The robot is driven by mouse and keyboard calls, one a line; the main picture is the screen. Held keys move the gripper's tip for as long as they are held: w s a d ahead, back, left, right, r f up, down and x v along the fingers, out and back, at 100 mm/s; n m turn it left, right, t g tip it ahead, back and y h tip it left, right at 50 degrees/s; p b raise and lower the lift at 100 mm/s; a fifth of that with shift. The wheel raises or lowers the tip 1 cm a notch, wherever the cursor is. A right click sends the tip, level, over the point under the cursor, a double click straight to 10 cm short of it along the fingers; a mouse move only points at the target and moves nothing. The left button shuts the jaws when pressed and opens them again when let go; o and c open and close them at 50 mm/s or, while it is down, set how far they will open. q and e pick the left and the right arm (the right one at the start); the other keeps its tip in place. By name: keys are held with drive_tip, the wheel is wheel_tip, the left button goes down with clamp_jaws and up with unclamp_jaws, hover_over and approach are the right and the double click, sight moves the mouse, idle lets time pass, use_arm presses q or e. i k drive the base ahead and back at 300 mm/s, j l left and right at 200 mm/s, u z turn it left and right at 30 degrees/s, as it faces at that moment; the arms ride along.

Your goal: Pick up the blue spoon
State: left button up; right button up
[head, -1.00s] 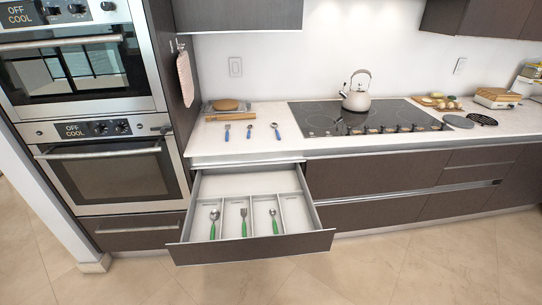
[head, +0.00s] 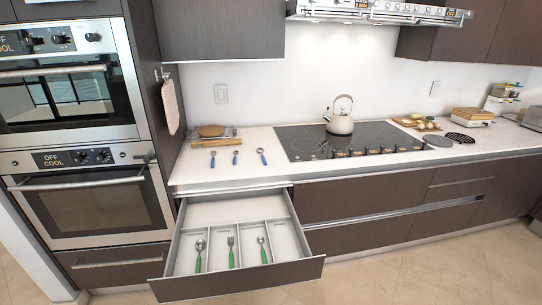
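Three small blue-handled utensils lie in a row on the white counter left of the cooktop. The left one (head: 213,158) looks like a fork. The middle one (head: 236,157) and the right one (head: 262,156) look like spoons, though they are small here. Below them an open drawer (head: 235,212) has divided compartments. It holds a green-handled spoon (head: 199,255) at left, a green-handled fork (head: 231,252) in the middle and another green-handled spoon (head: 263,250) at right. Neither of my grippers is in view.
The open drawer juts out in front of the utensils. A tray with a brown item (head: 211,131) stands behind them. A black cooktop (head: 350,139) with a kettle (head: 340,122) is to the right. Stacked ovens (head: 85,140) stand at left. Bare counter lies around the utensils.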

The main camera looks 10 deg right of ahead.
sight(261, 150)
drive_tip(key=i+l+z, duration=0.15)
drive_tip(key=z, duration=0.25)
drive_tip(key=i+l+z, duration=0.15)
drive_tip(key=z, duration=0.3)
drive_tip(key=i+z, duration=0.2)
drive_tip(key=z, duration=0.2)
drive_tip(key=i+z, duration=0.2)
drive_tip(key=z, duration=0.2)
drive_tip(key=i+z, duration=0.2)
drive_tip(key=z, duration=0.25)
drive_tip(key=i+l, duration=0.15)
drive_tip(key=i, duration=0.35)
drive_tip(key=i+l, duration=0.2)
drive_tip(key=i, duration=0.35)
drive_tip(key=z, duration=0.05)
